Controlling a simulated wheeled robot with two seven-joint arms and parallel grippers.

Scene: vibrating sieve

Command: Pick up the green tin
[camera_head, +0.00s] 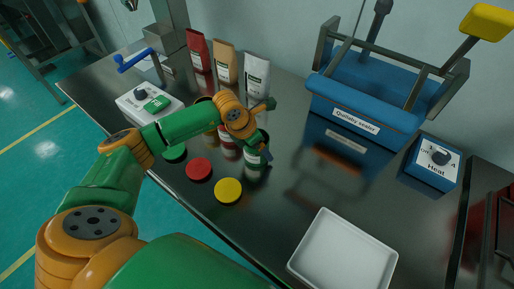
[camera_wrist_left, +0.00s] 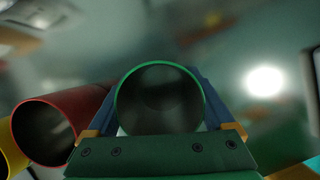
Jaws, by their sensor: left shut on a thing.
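The green tin (camera_head: 252,157) is an open cylinder with a green rim and a pale label. In the left wrist view the green tin (camera_wrist_left: 160,64) stands between the two blue fingers of my left gripper (camera_wrist_left: 160,95), which is shut around its sides. In the head view my left gripper (camera_head: 262,146) is partly hidden behind the wrist and tin. I cannot tell whether the tin's base touches the table. The red tin (camera_head: 227,139) is just left of it, and also shows in the wrist view (camera_wrist_left: 55,112). My right gripper is out of view.
Green (camera_head: 174,153), red (camera_head: 199,169) and yellow (camera_head: 228,190) lids lie in front. A yellow tin (camera_wrist_left: 8,160) is left of the red one. A white tray (camera_head: 343,255) is front right; a blue sealer (camera_head: 365,110) and pouches (camera_head: 257,76) stand behind.

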